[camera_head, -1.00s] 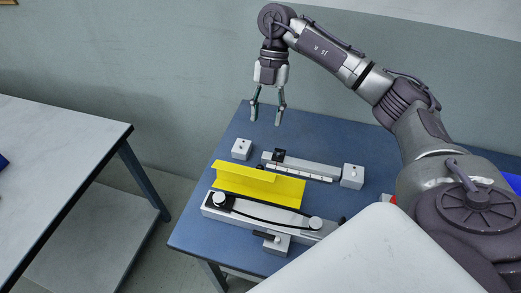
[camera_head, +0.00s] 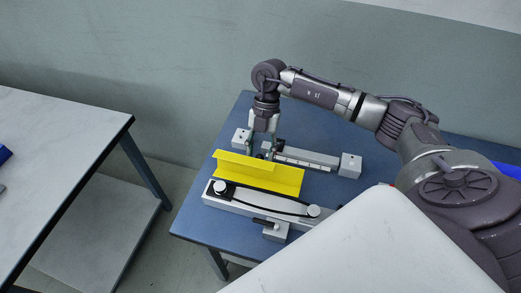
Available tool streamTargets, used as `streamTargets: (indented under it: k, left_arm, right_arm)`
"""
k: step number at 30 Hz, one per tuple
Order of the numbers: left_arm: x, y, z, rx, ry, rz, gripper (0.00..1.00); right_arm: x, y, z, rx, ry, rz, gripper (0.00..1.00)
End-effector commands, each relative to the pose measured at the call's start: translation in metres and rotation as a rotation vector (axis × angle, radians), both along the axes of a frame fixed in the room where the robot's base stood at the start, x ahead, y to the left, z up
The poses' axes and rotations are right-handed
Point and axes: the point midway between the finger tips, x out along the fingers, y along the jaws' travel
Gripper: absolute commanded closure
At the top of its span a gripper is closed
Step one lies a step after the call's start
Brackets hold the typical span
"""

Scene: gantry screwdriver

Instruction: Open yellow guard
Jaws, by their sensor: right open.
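The yellow guard (camera_head: 258,179) is a long angled plate standing along the back of the grey belt unit (camera_head: 262,203) on the blue table. Its flange points up and toward the back. My right gripper (camera_head: 262,152) points down just behind the guard's upper edge, near its middle. The gripper is open, with its fingertips partly hidden behind the guard. I cannot tell whether a finger touches the guard. My left gripper is not in view.
A grey rail (camera_head: 305,158) with an end block (camera_head: 350,165) lies behind the guard, and another block (camera_head: 240,139) stands at its left. A pale table (camera_head: 50,150) stands at the left across a gap. The blue table's back right is partly clear.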

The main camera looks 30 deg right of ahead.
Motion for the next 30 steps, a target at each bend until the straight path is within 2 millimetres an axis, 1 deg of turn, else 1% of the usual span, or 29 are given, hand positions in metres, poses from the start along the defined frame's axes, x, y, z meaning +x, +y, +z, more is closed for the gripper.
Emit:
streamTargets:
  k: [4,11,12,13,22,26,28,30]
  left_arm:
    - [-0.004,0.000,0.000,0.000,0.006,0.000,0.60]
    - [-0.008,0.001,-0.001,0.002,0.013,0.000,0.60]
    - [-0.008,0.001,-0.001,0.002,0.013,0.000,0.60]
    - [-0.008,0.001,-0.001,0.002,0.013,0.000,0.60]
    - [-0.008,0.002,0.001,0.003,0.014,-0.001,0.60]
    - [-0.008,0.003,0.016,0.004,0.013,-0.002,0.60]
    - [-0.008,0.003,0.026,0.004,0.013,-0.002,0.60]
    - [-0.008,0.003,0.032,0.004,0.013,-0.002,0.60]
  right_arm:
    - [0.000,0.000,0.000,0.000,0.000,0.000,0.51]
    - [0.000,0.000,0.000,0.000,0.000,0.000,0.90]
    - [0.000,0.000,0.000,0.000,0.000,0.000,0.96]
    - [0.000,0.000,0.000,0.000,0.000,0.000,1.00]
    - [0.000,0.000,0.002,-0.004,-0.004,0.001,1.00]
    - [-0.004,0.003,0.013,-0.061,-0.051,0.004,1.00]
    - [-0.007,0.008,0.020,-0.092,-0.079,0.004,1.00]
    - [-0.011,0.013,0.025,-0.089,-0.077,0.003,1.00]
